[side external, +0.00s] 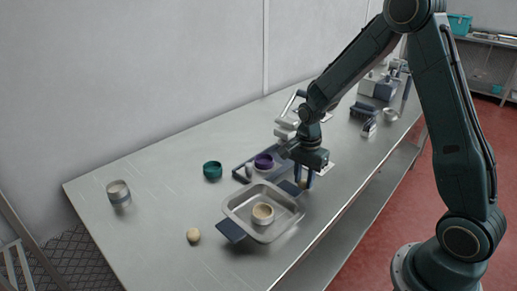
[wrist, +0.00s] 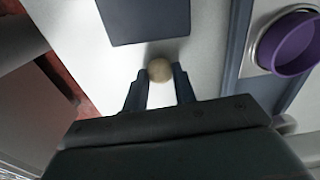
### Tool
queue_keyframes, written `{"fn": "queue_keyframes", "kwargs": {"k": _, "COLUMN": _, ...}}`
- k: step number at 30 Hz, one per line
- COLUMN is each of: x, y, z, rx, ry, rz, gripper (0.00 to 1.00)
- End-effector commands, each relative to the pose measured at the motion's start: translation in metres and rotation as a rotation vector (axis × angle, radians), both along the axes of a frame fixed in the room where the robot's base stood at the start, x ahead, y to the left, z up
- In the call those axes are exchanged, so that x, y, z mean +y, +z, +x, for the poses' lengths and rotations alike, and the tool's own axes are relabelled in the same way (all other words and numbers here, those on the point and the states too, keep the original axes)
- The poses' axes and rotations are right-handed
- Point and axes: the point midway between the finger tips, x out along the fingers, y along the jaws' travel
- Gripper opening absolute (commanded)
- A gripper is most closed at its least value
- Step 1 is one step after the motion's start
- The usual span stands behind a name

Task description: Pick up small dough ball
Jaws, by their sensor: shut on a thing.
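A small tan dough ball (wrist: 160,70) is between the two fingertips of my gripper (wrist: 160,82) in the wrist view. My gripper is shut on it. In the side view my gripper (side external: 304,180) points down beside the tray's right-hand dark handle, and the ball (side external: 304,184) shows small between the fingers. Whether the ball touches the table is hard to tell. Another tan ball (side external: 193,236) lies on the table to the left of the tray.
A teal bowl (side external: 212,170) and a metal cup (side external: 118,193) stand left.

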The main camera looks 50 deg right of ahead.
Motion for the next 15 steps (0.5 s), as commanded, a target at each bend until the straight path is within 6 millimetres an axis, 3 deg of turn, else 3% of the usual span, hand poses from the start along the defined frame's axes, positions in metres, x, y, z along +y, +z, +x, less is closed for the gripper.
{"fn": "queue_keyframes", "kwargs": {"k": 8, "x": 0.000, "y": 0.015, "z": 0.001, "rx": -0.004, "ry": 0.000, "rz": -0.001, "gripper": 0.06}}
{"fn": "queue_keyframes", "kwargs": {"k": 15, "x": 0.000, "y": 0.051, "z": 0.001, "rx": -0.007, "ry": 0.000, "rz": -0.002, "gripper": 0.06}}
